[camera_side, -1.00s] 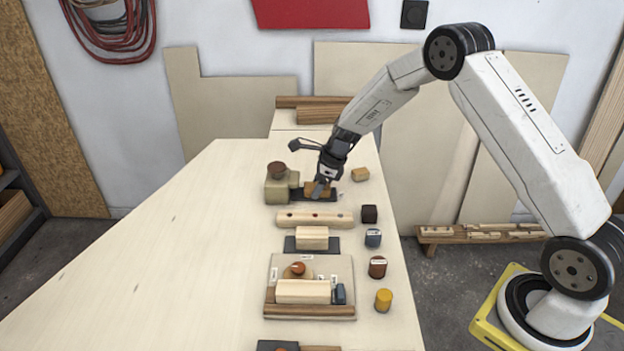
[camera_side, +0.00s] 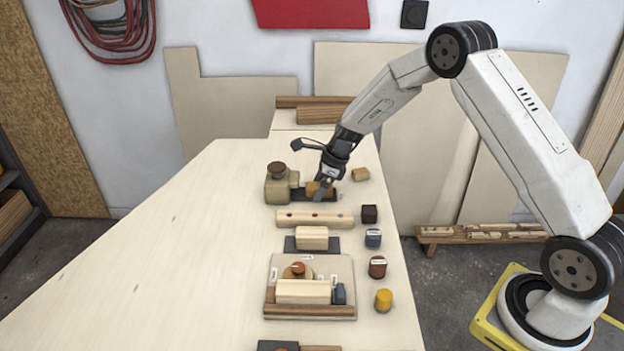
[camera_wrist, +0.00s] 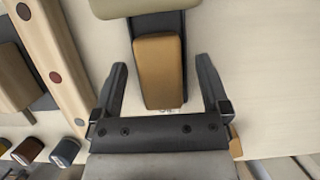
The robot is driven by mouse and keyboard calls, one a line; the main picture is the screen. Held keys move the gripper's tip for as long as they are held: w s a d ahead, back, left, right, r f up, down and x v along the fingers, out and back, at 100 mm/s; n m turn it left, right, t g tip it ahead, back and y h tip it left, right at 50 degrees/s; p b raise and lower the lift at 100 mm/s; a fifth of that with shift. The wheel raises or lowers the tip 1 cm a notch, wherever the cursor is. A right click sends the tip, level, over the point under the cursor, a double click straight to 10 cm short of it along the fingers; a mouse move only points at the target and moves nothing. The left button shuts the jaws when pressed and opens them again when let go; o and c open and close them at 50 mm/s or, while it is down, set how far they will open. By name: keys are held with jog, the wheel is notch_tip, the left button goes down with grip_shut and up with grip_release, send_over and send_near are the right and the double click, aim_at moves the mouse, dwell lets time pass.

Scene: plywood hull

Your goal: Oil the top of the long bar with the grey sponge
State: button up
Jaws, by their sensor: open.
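The long bar (camera_side: 315,219) is pale wood with several round spots along its top. It also lies at the left in the wrist view (camera_wrist: 55,62). My gripper (camera_side: 320,192) is low over a tan block (camera_side: 313,188) on a dark strip behind the bar. In the wrist view my gripper (camera_wrist: 160,66) is open, with the tan block (camera_wrist: 159,72) between its fingers in the picture and gaps on both sides. Whether the fingers reach down beside it is hard to tell. I cannot pick out a clearly grey sponge; the block at my gripper looks tan.
A beige container with a brown knob (camera_side: 278,183) stands left of the tan block. A small wooden block (camera_side: 360,174), a dark block (camera_side: 369,213), and blue-grey (camera_side: 373,238), brown (camera_side: 377,266) and yellow (camera_side: 383,300) pieces line the right edge. The table's left side is clear.

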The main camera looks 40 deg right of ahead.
aim_at(331, 186)
jog(key=shift+v, duration=3.8)
jog(key=shift+s+a, duration=0.1)
jog(key=s+a+r+n+h, duration=0.1)
jog(key=s+a+n, duration=0.3)
jog(key=s+n, duration=0.8)
jog(key=s+a+r+n+h, duration=0.1)
jog(key=s+a+n, duration=0.3)
jog(key=s+n, duration=0.7)
jog(key=shift+s+r+n+g+h, duration=0.35)
jog(key=shift+n+h, duration=0.25)
jog(key=shift+n, duration=1.4)
jog(key=shift+w+a+r, duration=0.1)
